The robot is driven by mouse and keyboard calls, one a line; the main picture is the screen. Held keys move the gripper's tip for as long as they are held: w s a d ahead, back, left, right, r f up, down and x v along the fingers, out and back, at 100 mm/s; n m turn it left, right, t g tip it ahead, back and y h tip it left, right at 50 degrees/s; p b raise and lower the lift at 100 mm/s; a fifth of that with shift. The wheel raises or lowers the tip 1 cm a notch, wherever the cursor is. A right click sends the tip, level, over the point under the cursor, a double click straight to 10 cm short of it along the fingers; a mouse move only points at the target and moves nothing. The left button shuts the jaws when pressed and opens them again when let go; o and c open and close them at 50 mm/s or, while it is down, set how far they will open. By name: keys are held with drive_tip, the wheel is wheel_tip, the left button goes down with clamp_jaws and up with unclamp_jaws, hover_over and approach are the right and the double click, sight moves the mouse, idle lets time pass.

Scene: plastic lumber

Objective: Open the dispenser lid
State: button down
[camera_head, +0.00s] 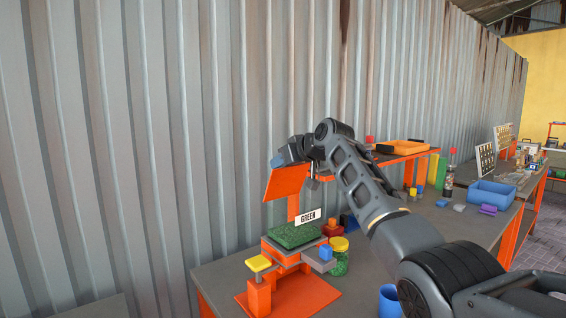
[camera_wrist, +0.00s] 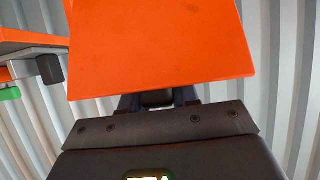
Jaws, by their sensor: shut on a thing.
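The dispenser stands on the near table, with an orange base and a tray of green granules (camera_head: 294,235) open to view, marked by a "GREEN" label (camera_head: 308,217). Its flat orange lid (camera_head: 287,184) is raised and tilted steeply above and behind the granules. The lid (camera_wrist: 160,45) also fills the upper middle of the wrist view. My gripper (camera_wrist: 157,99) is shut at the lid's lower edge in that view, its fingertips mostly hidden by the panel. In the head view my gripper (camera_head: 282,160) is at the lid's top edge, and its grip is too small to make out.
A yellow-topped orange post (camera_head: 259,277), a blue cube (camera_head: 325,252) and a yellow-lidded jar (camera_head: 339,257) stand around the dispenser. A blue cup (camera_head: 389,301) is near my arm. An orange shelf (camera_head: 385,154) is behind my arm. The corrugated wall (camera_head: 150,130) rises close behind.

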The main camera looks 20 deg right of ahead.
drive_tip(key=shift+a+f, duration=0.15)
drive_tip(key=shift+f, duration=0.85)
drive_tip(key=c, duration=0.9)
unclamp_jaws()
drive_tip(key=shift+r, duration=0.15)
drive_tip(key=shift+s+r+p, duration=0.15)
drive_tip(key=shift+r+p, duration=0.4)
drive_tip(key=shift+s+d+r+p, duration=0.15)
drive_tip(key=shift+s+r+p, duration=0.2)
drive_tip(key=shift+r+p, duration=0.3)
drive_tip(key=shift+s+d+r+p, duration=0.15)
drive_tip(key=shift+s+r+p, duration=0.25)
drive_tip(key=shift+r, duration=0.45)
drive_tip(key=shift+s+d+r+p, duration=0.15)
drive_tip(key=shift+s+r+p, duration=0.2)
drive_tip(key=shift+r+p, duration=0.3)
drive_tip(key=shift+s+d+r, duration=0.15)
drive_tip(key=shift+s+r, duration=0.25)
drive_tip(key=shift+r, duration=0.35)
drive_tip(key=shift+s+d+r, duration=0.15)
drive_tip(key=shift+s+r, duration=0.2)
drive_tip(key=shift+r, duration=0.35)
drive_tip(key=shift+b+v, duration=1.15)
drive_tip(key=shift+v, duration=2.75)
